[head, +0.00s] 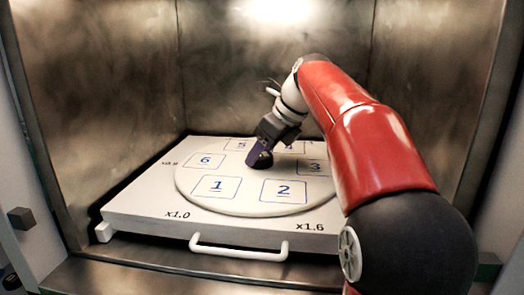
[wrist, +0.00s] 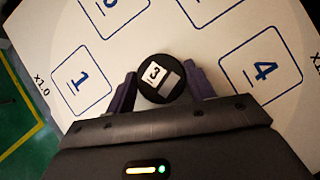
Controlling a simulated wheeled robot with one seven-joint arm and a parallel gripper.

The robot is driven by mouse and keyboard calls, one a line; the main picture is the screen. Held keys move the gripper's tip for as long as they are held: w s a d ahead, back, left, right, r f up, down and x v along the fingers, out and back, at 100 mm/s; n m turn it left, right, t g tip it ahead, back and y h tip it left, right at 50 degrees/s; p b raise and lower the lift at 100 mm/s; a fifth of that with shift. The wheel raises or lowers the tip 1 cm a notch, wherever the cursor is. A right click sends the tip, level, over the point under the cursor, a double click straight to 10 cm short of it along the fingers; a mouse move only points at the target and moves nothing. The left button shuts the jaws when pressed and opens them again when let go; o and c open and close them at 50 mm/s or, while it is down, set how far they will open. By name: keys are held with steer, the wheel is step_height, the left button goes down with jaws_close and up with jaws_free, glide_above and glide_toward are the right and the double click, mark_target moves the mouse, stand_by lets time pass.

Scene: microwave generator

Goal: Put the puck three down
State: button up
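The puck three (wrist: 152,74) is a small black disc with a white label reading 3. In the wrist view it sits between the two purple fingers of my gripper (wrist: 160,84), which appear to touch it on both sides. In the head view my gripper (head: 262,154) points down over the middle of the round white plate (head: 237,196), with the dark puck (head: 264,161) low at its fingertips. I cannot tell whether the puck rests on the plate or is just above it. The square marked 3 (head: 314,167) is right of the gripper in the head view, and looks empty.
The plate has numbered blue squares, including 1 (head: 216,187), 2 (head: 283,190) and 6 (head: 205,160). It lies on a white tray (head: 130,208) with a front handle (head: 238,250). Metal walls (head: 100,80) enclose the back and sides. My arm covers the right side.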

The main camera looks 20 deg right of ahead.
steer(key=o, duration=0.4)
steer(key=p+v, duration=0.1)
steer(key=v, duration=1.1)
steer(key=shift+p, duration=0.4)
steer(key=shift+s, duration=0.1)
